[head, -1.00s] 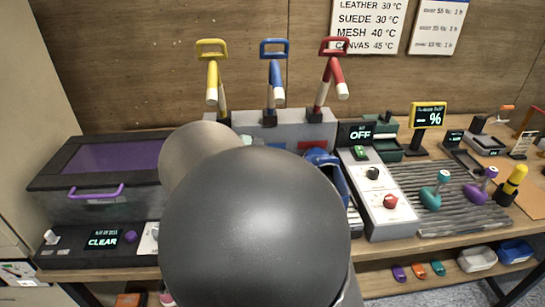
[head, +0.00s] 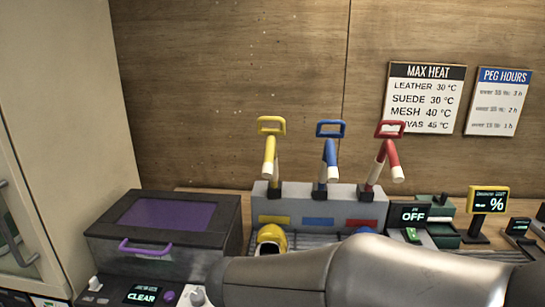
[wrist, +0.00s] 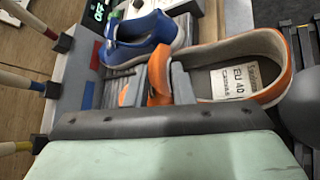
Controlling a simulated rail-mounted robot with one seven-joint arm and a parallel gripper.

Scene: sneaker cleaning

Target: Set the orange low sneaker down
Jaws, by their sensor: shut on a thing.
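The orange low sneaker (wrist: 283,81) shows in the wrist view with its opening facing the camera and a pale insole label reading EU 40. My gripper (wrist: 166,78) is shut on part of its orange upper, which shows between the grey fingers. A blue sneaker (wrist: 146,43) is close by at the upper left. The sneaker's underside is hidden, so I cannot tell whether it touches a surface. In the head view my arm hides the gripper and the orange sneaker.
A grey block (head: 313,194) carries yellow (head: 269,150), blue (head: 329,155) and red (head: 385,160) handled tubes. A yellow shoe (head: 271,238) sits below the yellow one. A purple-lidded box (head: 165,245) is left; an OFF display (head: 410,214) is right.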

